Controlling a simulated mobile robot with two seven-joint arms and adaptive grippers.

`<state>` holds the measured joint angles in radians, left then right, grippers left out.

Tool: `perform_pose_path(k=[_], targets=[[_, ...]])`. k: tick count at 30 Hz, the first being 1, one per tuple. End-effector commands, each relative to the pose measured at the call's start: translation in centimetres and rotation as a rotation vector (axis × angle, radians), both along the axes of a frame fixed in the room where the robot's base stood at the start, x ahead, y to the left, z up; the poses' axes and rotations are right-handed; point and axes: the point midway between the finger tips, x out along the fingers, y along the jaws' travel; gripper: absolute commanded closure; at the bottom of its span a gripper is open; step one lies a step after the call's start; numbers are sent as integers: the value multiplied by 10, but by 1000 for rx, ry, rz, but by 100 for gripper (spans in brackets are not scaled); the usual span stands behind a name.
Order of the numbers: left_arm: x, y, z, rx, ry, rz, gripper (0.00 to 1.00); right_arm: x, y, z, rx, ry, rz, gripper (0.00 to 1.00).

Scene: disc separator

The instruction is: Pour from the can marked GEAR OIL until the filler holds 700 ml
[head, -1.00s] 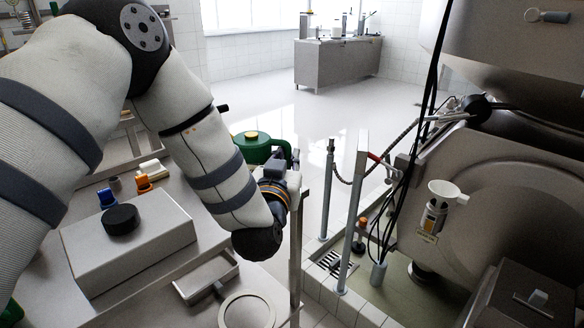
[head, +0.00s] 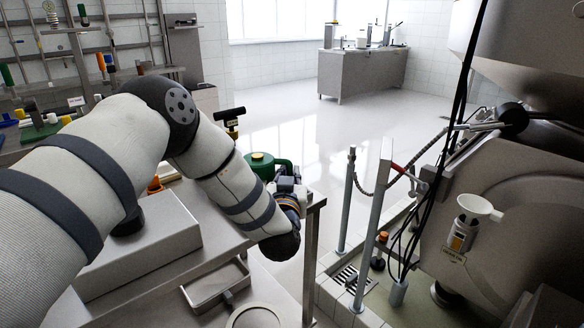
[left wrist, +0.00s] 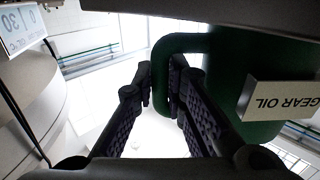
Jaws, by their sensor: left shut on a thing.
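The filler, a white funnel (head: 479,207) over a small cylindrical body (head: 461,237), is on the grey machine at right, well apart from the can. Its level cannot be read. My right gripper is out of view.
A metal post (head: 313,262) stands right beside my left gripper. Grey railing posts (head: 368,245) with a chain and hanging black cables (head: 437,150) lie between the can and the filler. A grey box (head: 150,240) is on the table at left.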

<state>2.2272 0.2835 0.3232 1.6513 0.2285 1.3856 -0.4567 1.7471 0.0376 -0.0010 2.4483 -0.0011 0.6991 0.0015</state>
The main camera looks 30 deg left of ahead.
Motion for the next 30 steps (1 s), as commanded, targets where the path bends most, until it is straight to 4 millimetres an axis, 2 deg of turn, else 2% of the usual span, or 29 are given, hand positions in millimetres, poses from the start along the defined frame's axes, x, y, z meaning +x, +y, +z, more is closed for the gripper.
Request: perform_pose_path(k=[1,8,30], targets=[[1,0,6,2,-9,0,100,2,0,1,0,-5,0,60],[1,0,6,2,-9,0,100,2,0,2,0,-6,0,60],[1,0,-7,2,-9,0,100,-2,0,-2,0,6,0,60]])
